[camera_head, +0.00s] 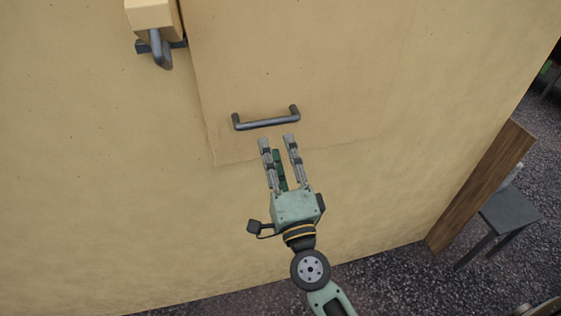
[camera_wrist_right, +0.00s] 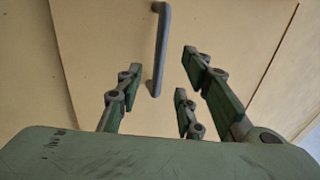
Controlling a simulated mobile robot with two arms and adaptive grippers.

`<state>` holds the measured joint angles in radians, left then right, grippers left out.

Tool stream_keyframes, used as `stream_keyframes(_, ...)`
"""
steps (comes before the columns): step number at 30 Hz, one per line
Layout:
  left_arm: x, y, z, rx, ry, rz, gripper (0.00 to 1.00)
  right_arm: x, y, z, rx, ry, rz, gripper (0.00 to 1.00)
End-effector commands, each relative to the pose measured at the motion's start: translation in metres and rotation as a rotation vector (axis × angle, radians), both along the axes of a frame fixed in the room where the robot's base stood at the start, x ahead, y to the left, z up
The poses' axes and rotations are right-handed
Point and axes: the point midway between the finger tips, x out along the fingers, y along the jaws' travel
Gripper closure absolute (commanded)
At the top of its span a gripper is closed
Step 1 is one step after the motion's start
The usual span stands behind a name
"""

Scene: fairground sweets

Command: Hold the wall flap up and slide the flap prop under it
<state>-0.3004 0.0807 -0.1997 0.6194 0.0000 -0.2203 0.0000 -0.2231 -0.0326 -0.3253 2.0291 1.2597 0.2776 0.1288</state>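The wall flap (camera_head: 300,65) is a pale tan panel on the tan wall, its lower edge lying close against the wall. It carries a grey bar handle (camera_head: 266,122), which also shows in the right wrist view (camera_wrist_right: 161,45). My right gripper (camera_head: 277,140) is open and empty just below the handle, its fingers pointing up towards it and apart from it. In the right wrist view the gripper's fingers (camera_wrist_right: 170,85) are spread, with the handle beyond them. I cannot clearly identify the flap prop. My left gripper is out of view.
A yellowish block (camera_head: 151,14) with a grey hook-like bar (camera_head: 160,50) is on the wall left of the flap. A brown wooden board (camera_head: 482,187) stands at the wall's right end, beside a dark grey stool (camera_head: 510,213). Dark gravel ground (camera_head: 395,285) lies below the wall.

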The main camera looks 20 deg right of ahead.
Motion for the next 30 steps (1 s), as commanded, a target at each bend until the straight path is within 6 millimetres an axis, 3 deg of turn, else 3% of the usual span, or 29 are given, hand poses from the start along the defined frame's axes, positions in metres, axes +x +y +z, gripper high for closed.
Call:
stream_keyframes(15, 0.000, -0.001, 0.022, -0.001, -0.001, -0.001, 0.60, 0.054, 0.000, 0.017, -0.002, 0.001, -0.001, 0.66)
stream_keyframes(30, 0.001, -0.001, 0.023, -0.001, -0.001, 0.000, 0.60, 0.061, 0.000, 0.018, -0.001, 0.002, 0.000, 0.67)
